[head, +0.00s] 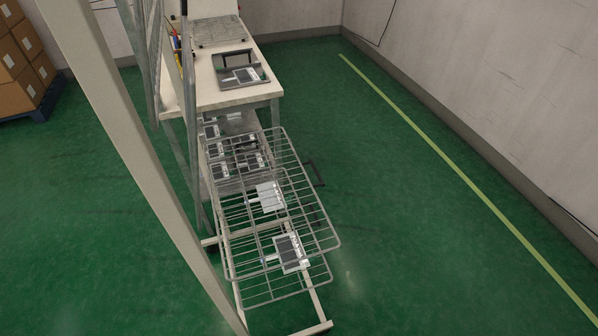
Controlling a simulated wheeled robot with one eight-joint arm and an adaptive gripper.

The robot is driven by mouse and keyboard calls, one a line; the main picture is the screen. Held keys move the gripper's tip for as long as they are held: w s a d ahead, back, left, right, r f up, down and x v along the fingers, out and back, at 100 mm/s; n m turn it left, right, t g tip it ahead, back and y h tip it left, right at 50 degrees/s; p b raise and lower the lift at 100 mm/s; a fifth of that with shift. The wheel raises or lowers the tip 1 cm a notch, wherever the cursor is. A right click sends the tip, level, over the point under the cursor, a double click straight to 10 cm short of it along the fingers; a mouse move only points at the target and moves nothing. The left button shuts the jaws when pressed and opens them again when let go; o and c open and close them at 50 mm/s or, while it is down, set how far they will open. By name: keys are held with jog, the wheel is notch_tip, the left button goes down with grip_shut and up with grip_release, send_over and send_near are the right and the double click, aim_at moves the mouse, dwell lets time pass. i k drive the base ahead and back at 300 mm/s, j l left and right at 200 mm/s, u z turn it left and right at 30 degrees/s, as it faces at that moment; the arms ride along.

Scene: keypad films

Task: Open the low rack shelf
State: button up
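Two wire-grid rack shelves jut out, one over the other, toward the camera in the head view. The upper wire shelf (325,246) overlaps most of the lower wire shelf (290,294), whose front edge shows beneath it. White and grey keypad films (291,253) show on or through the grids; I cannot tell which level each lies on. A pale rack post (118,120) crosses the left of the view and hides part of the rack. My gripper is not in view.
A pale workbench (252,97) behind the shelves holds a grey tray (223,77) with a dark handle. A dark handle (315,174) shows right of the shelves. Cardboard boxes (22,60) stand far left. Green floor is clear to the right, up to the wall.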

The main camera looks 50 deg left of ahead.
aim_at(320, 178)
jog(key=i+u, duration=0.2)
jog(key=u, duration=0.25)
jog(key=i+l+u, duration=0.15)
jog(key=u, duration=0.3)
jog(key=i+l+u, duration=0.2)
jog(key=u, duration=0.25)
jog(key=i+l+u, duration=0.2)
jog(key=u, duration=0.25)
jog(key=i+l+u, duration=0.1)
jog(key=l+u, duration=0.2)
jog(key=u, duration=0.15)
jog(key=i+l+u, duration=0.2)
jog(key=u, duration=0.2)
jog(key=i+l+u, duration=0.1)
jog(key=l+u, duration=0.3)
jog(key=i+l+u, duration=0.1)
jog(key=l+u, duration=0.4)
jog(key=l, duration=0.15)
jog(key=i+l+u, duration=0.1)
jog(key=l, duration=0.2)
